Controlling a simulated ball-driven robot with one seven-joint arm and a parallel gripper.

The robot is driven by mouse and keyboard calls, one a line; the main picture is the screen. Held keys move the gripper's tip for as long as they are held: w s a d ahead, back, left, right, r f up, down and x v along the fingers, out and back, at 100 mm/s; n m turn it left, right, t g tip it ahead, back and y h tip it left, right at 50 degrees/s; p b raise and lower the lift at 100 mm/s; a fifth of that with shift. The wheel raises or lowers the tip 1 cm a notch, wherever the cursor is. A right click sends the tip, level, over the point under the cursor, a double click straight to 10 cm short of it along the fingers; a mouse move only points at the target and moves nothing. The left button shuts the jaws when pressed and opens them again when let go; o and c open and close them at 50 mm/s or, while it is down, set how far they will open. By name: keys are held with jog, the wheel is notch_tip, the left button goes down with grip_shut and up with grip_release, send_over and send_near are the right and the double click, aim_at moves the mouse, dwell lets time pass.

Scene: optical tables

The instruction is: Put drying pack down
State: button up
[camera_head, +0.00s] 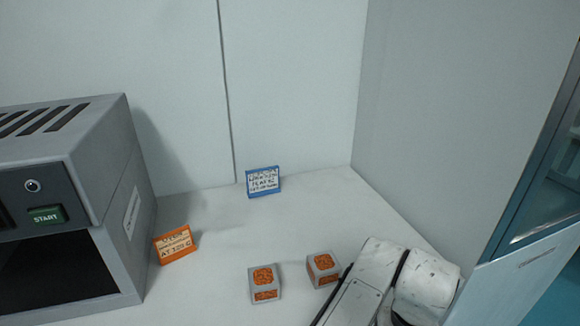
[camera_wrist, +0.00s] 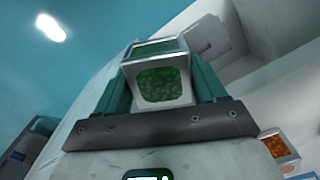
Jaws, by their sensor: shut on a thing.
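My gripper (camera_wrist: 162,78) is shut on a drying pack (camera_wrist: 160,86) in the wrist view, a pale block with green windows, held between the two teal fingers. In the head view my arm comes in at the bottom right; the fingers and the held pack do not show there. Two similar packs with orange windows stand on the white tabletop: a left one (camera_head: 264,284) and a right one (camera_head: 322,268), close beside my arm. An orange-windowed pack (camera_wrist: 278,146) also shows at the right of the wrist view.
A grey oven (camera_head: 118,200) with a green START button and a dark open chamber stands at the left. An orange sign (camera_head: 175,245) and a blue sign (camera_head: 263,182) stand on the tabletop (camera_head: 215,225). Walls close the back and right. The middle is clear.

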jog(key=shift+n, duration=0.9)
notch_tip(320, 180, down, 5)
jog(key=shift+w+r, duration=0.1)
jog(key=shift+r, duration=0.05)
notch_tip(320, 180, down, 9)
jog(key=s, duration=0.2)
jog(key=shift+d, duration=0.1)
